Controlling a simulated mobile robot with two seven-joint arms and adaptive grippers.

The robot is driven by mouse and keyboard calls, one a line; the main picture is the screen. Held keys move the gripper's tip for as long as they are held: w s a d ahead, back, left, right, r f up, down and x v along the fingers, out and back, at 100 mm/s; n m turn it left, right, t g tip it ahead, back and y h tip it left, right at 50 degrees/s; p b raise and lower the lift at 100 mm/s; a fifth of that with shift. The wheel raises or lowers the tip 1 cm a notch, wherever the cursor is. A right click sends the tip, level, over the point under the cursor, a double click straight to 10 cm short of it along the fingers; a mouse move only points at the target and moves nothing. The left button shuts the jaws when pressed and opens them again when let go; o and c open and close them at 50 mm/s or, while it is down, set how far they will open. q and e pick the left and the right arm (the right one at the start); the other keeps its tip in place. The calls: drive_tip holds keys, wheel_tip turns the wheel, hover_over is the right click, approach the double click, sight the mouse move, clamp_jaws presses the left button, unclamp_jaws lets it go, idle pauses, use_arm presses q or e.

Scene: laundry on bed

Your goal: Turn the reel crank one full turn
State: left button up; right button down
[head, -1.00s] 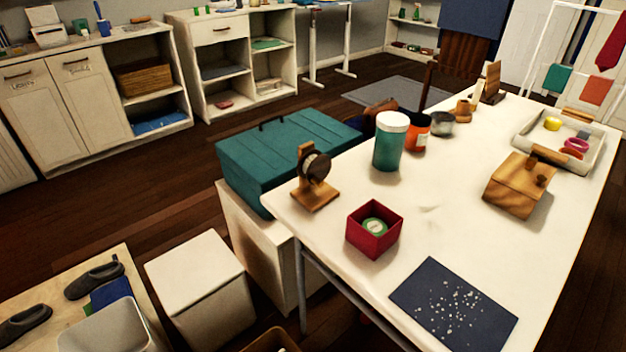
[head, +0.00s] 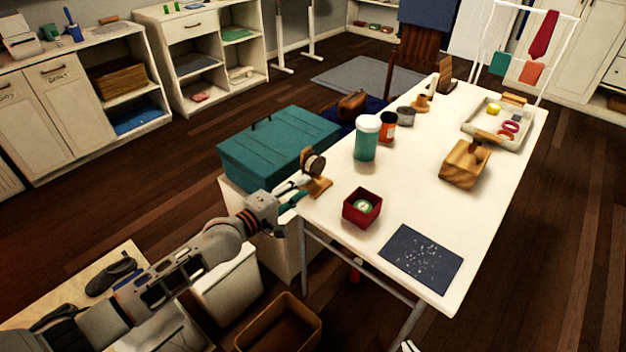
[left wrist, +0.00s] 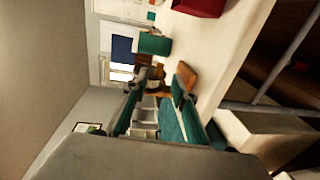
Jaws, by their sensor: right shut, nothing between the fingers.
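The reel, a dark wheel (head: 314,165) on a wooden stand (head: 319,187), stands upright at the table's near left corner. Its crank handle is too small to tell. My left gripper (head: 300,188) is beside the reel, on its left, with its fingers apart. In the left wrist view the open left gripper (left wrist: 158,98) points at the reel (left wrist: 150,84), which shows ahead between the fingertips; I cannot tell whether they touch it. Only a small pale tip of what looks like my right gripper (head: 408,346) shows at the bottom edge, well below the table.
A red box (head: 350,210) stands on the white table (head: 330,226) right of the reel, with a teal jar (head: 366,145) behind. A teal chest (head: 270,150) lies close behind my left gripper. A dark mat (head: 421,258) and wooden box (head: 463,170) are further right.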

sight(317, 178)
use_arm(q)
drive_tip(key=b+x, duration=0.1)
drive_tip(key=x, duration=0.3)
drive_tip(key=shift+f, duration=0.15)
drive_tip(key=shift+w+d, duration=0.45)
drive_tip(key=shift+w, duration=0.05)
clamp_jaws()
